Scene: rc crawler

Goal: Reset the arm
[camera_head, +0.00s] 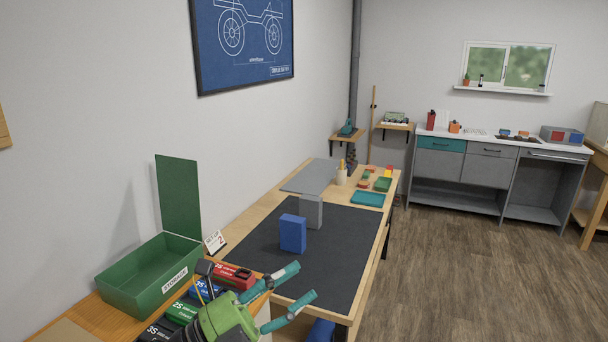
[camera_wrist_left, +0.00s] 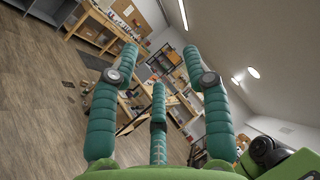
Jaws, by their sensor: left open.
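My left gripper (camera_head: 305,281) shows at the bottom centre of the head view, with a green body and teal fingers. Its fingers are spread apart and nothing is between them. It is in front of the near edge of the workbench, beside the battery packs. In the left wrist view the fingers of my left gripper (camera_wrist_left: 161,62) are spread and empty, pointing out into the room. My right gripper is not in view.
A green open-lidded storage box (camera_head: 140,291) stands left of a red battery pack (camera_head: 234,275) and others. A blue block (camera_head: 293,233) and a grey block (camera_head: 311,211) stand on the dark mat (camera_head: 345,258). The floor (camera_head: 480,270) at right is clear.

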